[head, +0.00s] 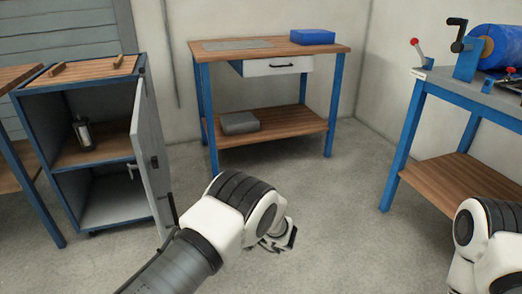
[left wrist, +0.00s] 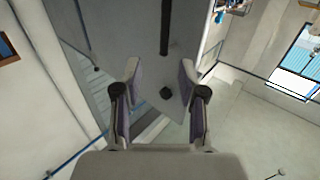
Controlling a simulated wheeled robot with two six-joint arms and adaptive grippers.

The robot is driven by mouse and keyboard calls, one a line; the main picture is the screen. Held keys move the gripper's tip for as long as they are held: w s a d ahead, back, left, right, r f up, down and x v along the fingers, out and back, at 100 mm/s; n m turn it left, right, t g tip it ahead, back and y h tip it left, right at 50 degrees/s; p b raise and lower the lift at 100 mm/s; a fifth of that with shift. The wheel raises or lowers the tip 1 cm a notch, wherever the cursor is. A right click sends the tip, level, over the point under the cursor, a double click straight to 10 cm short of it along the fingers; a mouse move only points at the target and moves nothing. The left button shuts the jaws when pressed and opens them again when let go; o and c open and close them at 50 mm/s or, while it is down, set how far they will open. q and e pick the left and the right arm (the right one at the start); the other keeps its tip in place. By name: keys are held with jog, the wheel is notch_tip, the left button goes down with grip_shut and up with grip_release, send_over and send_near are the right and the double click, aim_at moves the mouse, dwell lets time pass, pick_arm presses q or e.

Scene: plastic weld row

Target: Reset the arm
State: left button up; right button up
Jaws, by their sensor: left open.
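My left arm reaches in from the bottom of the head view, and its gripper (head: 280,238) is over the grey floor in front of the workbench, partly hidden behind my own wrist. In the left wrist view the two fingers of the left gripper (left wrist: 160,68) stand wide apart with nothing between them. A grey panel with a dark bar (left wrist: 164,25) lies beyond the fingers; I cannot tell what it belongs to. Part of my right arm shows at the lower right of the head view, but its gripper is not in view.
A blue-framed cabinet (head: 47,80) stands at left, its grey door (head: 150,150) open beside my left arm. A workbench (head: 335,47) with a blue box (head: 312,37) is behind. A blue-legged table (head: 400,150) stands at right. Floor between is clear.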

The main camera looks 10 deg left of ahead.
pick_arm(q)
jog(key=s+a+f+m+t+h, duration=0.35)
jog(key=f+m+h, duration=0.2)
jog(key=f, duration=0.35)
jog(key=s+a+f+m+t+h, duration=0.2)
jog(key=s+f+m+h, duration=0.3)
jog(key=f+m, duration=0.3)
jog(key=s+d+f+m+g+h, duration=0.1)
jog(key=s+d+g+h, duration=0.2)
jog(key=s, duration=0.6)
jog(key=s+d+f+m+g+h, duration=0.1)
jog(key=s+d+f+g+h, duration=0.15)
jog(key=s, duration=0.75)
jog(key=s+d+m+g+h, duration=0.1)
jog(key=s+d+g+h, duration=0.15)
jog(key=s, duration=0.65)
notch_tip(320, 180, up, 33)
jog(key=p, duration=3.3)
jog(key=shift+w+a+f+y+p, duration=0.15)
jog(key=shift+w+f+y+p, duration=0.05)
jog(key=shift+w+y+p, duration=0.15)
